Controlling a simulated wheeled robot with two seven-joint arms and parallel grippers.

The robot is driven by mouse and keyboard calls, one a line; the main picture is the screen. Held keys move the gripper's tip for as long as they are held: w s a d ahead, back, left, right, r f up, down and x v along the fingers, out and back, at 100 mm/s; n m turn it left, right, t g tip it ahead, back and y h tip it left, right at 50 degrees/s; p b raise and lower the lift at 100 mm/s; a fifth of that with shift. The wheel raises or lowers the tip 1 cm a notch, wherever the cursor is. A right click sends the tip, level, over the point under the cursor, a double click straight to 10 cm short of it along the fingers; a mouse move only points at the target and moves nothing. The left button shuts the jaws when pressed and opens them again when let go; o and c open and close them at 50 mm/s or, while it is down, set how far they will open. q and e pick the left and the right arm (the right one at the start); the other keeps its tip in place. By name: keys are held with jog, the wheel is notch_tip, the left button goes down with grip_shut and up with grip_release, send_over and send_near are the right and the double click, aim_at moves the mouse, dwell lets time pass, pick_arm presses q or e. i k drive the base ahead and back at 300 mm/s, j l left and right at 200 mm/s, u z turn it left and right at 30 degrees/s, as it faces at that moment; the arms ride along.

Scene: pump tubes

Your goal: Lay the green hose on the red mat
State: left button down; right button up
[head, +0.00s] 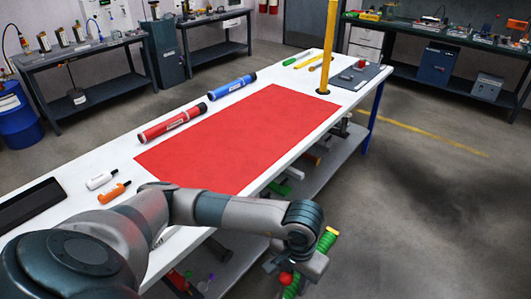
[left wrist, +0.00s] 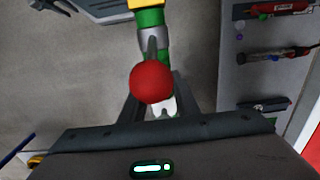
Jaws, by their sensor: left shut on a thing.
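The red mat (head: 225,140) lies flat and bare on the white table; a red strip of it seems to show at the right edge of the left wrist view. My left gripper (head: 292,268) is past the table's near edge, over the floor side. It is shut on the green hose (head: 328,240), which shows on both sides of the gripper and is off the mat. In the left wrist view the hose (left wrist: 150,18) has a yellow band, a grey collar and a red ball knob (left wrist: 151,82) that hides part of the grip. My right gripper is not in view.
A red cylinder (head: 172,124) and a blue cylinder (head: 232,87) lie along the mat's far side. White (head: 100,181) and orange (head: 114,192) small items lie left of it. A yellow post (head: 328,50) stands beyond the mat. A lower shelf (head: 325,160) holds tools.

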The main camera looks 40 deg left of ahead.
aim_at(267, 135)
jog(key=i, duration=1.4)
jog(key=u, duration=0.75)
